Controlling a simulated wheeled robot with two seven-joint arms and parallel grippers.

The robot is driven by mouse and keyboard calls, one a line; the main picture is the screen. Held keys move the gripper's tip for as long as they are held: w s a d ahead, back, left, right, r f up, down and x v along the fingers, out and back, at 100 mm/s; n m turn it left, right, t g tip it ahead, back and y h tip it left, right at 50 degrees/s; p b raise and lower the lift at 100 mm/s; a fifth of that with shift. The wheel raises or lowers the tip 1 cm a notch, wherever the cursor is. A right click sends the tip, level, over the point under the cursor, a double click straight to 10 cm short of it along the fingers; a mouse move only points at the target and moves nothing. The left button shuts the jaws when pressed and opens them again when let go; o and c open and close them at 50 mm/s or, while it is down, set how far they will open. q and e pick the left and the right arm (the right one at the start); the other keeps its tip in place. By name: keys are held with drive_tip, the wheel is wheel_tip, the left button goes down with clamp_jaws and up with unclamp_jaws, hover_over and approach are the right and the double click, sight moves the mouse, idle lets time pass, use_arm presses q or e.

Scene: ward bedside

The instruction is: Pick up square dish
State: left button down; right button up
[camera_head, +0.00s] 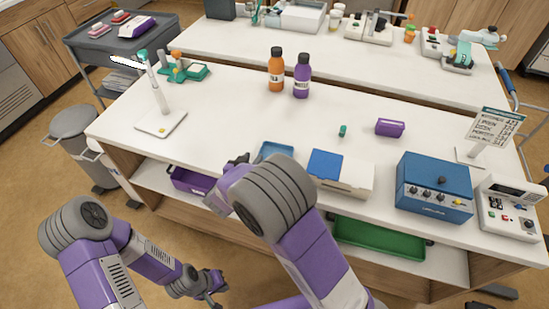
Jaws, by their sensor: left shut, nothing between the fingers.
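A shallow light-blue dish (276,148), which looks square, sits near the front edge of the white table. My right forearm hides its lower part. My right gripper (226,178) is at the table's front edge, left of the dish and apart from it. Its fingers are largely hidden by my wrist, so I cannot tell whether it is open or shut. My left gripper (214,291) is low in front of the table, below the tabletop and far from the dish. It is shut and empty.
A white box with a blue lid (326,164) stands right of the dish. Beyond are a blue device (434,187), a purple container (390,127) and orange and purple bottles (276,74) (302,80). A white stand (160,123) is at left. The table's middle is largely clear.

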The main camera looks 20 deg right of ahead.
drive_tip(key=b+x, duration=0.1)
drive_tip(key=x, duration=0.1)
drive_tip(key=b+x, duration=0.1)
drive_tip(key=x, duration=0.1)
drive_tip(key=shift+s+d+f, duration=0.15)
drive_tip(key=shift+f, duration=0.15)
drive_tip(key=shift+w+d, duration=0.15)
drive_tip(key=shift+w, duration=0.1)
clamp_jaws()
